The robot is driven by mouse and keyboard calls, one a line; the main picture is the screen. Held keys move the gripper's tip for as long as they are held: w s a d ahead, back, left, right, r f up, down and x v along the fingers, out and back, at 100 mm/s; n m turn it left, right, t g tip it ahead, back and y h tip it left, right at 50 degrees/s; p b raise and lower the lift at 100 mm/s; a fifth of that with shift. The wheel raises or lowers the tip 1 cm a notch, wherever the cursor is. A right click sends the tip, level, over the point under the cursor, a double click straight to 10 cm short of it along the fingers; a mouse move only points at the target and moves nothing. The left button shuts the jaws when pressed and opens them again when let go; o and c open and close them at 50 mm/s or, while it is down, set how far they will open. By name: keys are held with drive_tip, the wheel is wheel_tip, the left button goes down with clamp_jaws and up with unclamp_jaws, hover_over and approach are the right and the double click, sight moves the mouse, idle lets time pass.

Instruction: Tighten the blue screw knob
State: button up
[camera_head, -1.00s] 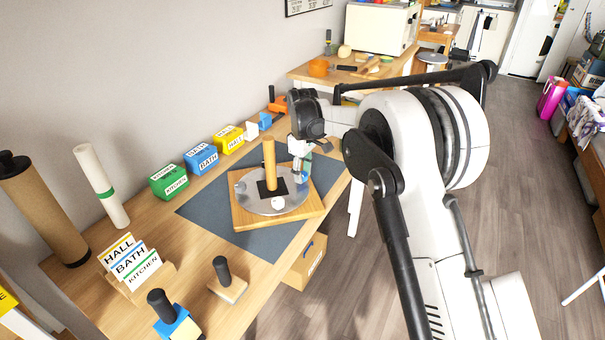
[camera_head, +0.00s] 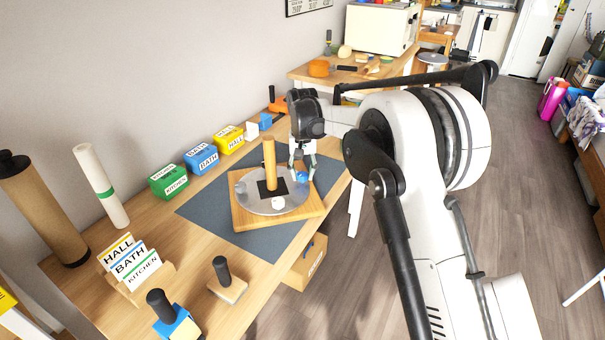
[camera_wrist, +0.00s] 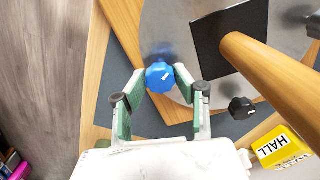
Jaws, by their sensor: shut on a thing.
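The blue screw knob (camera_wrist: 159,77) with a white mark sits on the round metal plate (camera_wrist: 180,30). It also shows small in the head view (camera_head: 302,176), at the plate's right side. My gripper (camera_wrist: 159,76) has its two green-padded fingertips at either side of the knob, shut on it from above. A wooden post (camera_head: 269,163) rises from a black square at the plate's middle. A white knob (camera_head: 278,203) and a black knob (camera_wrist: 241,107) are also on the plate.
The plate lies on a wooden board (camera_head: 245,220) over a dark mat (camera_head: 205,208). Green (camera_head: 168,182), blue (camera_head: 201,159) and yellow (camera_head: 229,140) labelled boxes line the wall. A label holder (camera_head: 138,278) and black-handled stamps stand at the front.

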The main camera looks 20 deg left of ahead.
sight(302, 174)
drive_tip(key=m, duration=0.6)
drive_tip(key=shift+m, duration=0.3)
idle(0.4)
drive_tip(key=o, duration=1.2)
drive_tip(key=shift+c, duration=0.2)
drive_tip(key=shift+r, duration=0.1)
wheel_tip(302, 174, up, 12)
